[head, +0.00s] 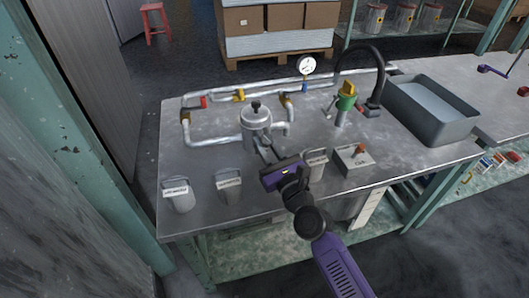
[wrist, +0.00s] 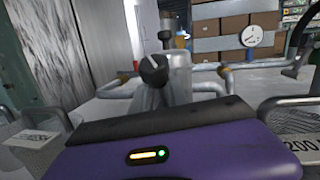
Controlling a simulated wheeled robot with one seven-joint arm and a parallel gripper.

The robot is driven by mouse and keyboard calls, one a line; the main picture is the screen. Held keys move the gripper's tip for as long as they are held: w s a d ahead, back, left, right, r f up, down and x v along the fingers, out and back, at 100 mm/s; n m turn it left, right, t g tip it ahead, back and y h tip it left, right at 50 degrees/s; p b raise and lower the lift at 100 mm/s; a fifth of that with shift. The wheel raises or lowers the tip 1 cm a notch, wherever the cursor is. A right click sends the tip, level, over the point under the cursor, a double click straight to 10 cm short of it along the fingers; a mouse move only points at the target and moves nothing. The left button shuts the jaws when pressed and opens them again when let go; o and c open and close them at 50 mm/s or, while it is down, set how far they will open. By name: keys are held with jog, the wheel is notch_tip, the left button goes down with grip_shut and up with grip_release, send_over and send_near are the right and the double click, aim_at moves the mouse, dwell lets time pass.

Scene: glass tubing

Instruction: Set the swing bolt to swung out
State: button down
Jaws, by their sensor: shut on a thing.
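A metal vessel (head: 256,125) with a black knob on its lid stands on the steel bench among the pipes. It also shows in the wrist view (wrist: 180,82), straight ahead. A small dark knob with a pale mark (wrist: 154,70), which looks like the head of the swing bolt, shows at the vessel's near side, below the lid knob (wrist: 164,38). My gripper (head: 265,150) reaches the vessel's front from the near side and is shut on what seems to be the swing bolt. My gripper's purple body hides the contact in the wrist view, and the bolt's exact angle is unclear.
Labelled metal jugs stand at the front left (head: 179,196) and (head: 229,187), another (head: 316,164) just right of my gripper. A box with a red knob (head: 354,159), a green-and-yellow fitting (head: 345,98) and a grey basin (head: 435,108) are further right. Pipes (head: 213,140) flank the vessel.

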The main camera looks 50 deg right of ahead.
jog(key=shift+s+a+f+t+b, duration=0.15)
jog(key=shift+f+t+b, duration=0.3)
jog(key=shift+b, duration=1.65)
jog(key=shift+r+b, duration=0.25)
jog(key=shift+b, duration=0.15)
jog(key=c, duration=1.5)
grip_release()
jog(key=shift+s, duration=0.1)
jog(key=b+v, duration=0.1)
jog(key=v, duration=0.2)
jog(key=b+v, duration=0.1)
jog(key=v, duration=0.2)
jog(key=shift+s+a+f, duration=0.15)
jog(key=shift+a+f, duration=0.05)
jog(key=shift+f, duration=0.05)
jog(key=shift+s+a, duration=0.2)
jog(key=shift+s, duration=0.45)
